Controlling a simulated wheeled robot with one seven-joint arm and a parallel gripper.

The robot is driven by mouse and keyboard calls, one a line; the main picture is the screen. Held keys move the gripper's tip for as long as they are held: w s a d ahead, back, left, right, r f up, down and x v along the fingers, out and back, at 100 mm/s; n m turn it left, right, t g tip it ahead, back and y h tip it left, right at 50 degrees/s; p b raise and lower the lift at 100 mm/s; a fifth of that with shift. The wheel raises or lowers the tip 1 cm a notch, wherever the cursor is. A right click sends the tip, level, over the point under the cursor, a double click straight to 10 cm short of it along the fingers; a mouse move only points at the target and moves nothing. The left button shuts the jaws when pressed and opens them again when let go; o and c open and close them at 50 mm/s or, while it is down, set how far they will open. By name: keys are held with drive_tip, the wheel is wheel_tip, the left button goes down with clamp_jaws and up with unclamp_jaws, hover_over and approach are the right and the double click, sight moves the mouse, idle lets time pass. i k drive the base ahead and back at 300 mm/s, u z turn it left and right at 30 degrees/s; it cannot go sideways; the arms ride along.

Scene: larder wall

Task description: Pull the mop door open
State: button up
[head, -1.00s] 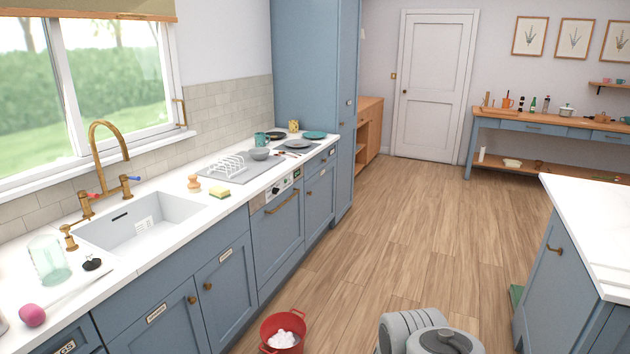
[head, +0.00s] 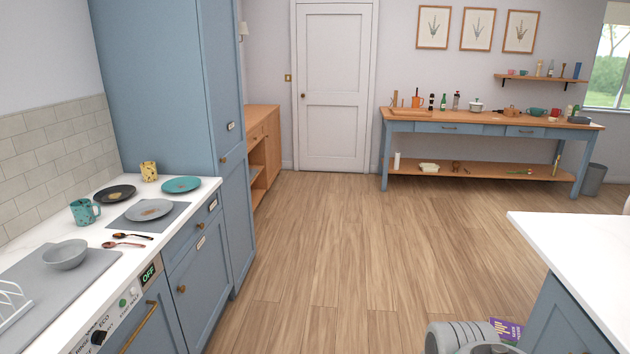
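The tall blue cupboard (head: 160,85) stands at the left, past the end of the counter. Its narrow front (head: 218,75) faces right and is seen at a steep angle. It carries a small pale label (head: 231,126), too small to read, and a round brass knob (head: 224,160). Its doors look shut. No door in view can be read as the mop door. A white panelled door (head: 333,90) in the back wall also looks shut. My gripper is out of view; only a grey part of my arm shows at the bottom edge.
The counter (head: 215,186) with plates, a mug and a bowl runs along the left. A white-topped island (head: 560,232) stands at the right, with a purple packet (head: 507,328) low beside it. A blue table (head: 420,127) is at the back. The wooden floor (head: 315,240) between is clear.

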sight(218, 21)
drive_tip(key=u, duration=0.15)
drive_tip(key=i, duration=2.45)
drive_tip(key=u, duration=1.3)
drive_tip(key=i, duration=1.75)
drive_tip(key=u, duration=0.8)
